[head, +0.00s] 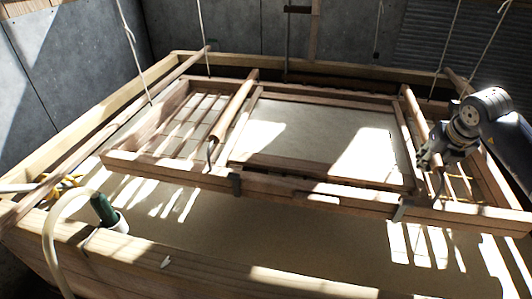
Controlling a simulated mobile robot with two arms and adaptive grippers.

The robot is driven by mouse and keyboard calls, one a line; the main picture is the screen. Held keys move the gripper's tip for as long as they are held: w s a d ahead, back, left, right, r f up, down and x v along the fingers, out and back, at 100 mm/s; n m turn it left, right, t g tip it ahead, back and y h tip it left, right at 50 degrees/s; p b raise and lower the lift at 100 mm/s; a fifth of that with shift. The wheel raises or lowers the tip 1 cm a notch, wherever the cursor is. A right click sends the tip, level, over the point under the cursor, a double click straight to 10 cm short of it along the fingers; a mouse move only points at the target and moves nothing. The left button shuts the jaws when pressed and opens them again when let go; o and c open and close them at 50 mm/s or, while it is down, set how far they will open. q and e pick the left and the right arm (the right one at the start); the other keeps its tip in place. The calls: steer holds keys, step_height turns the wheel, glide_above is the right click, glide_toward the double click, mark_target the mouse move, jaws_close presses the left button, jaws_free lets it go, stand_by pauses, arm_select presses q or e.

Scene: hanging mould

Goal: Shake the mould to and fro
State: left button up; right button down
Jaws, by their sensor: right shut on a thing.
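The mould (252,176) is a wooden frame with a pale flat screen (300,129) in its middle and slatted ends. It hangs level across the vat (170,256), with cords rising around it. A round wooden handle bar (234,105) crosses its left part, and another bar (413,113) crosses its right part. My right gripper (430,162) is shut on the right handle bar near its front end; its fingers are partly in shadow. My left gripper is not in view.
A pale hose (52,233) and a green-handled object (105,210) are at the vat's front left. Cords (131,45) hang at the left and right. Grey walls (85,45) stand close behind and left.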

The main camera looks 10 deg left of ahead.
mark_target(441, 181)
steer(key=s, duration=0.2)
steer(key=s+b, duration=0.1)
steer(key=s, duration=0.5)
steer(key=shift+a+f+b, duration=0.1)
steer(key=shift+a+b, duration=0.15)
steer(key=shift+b, duration=0.05)
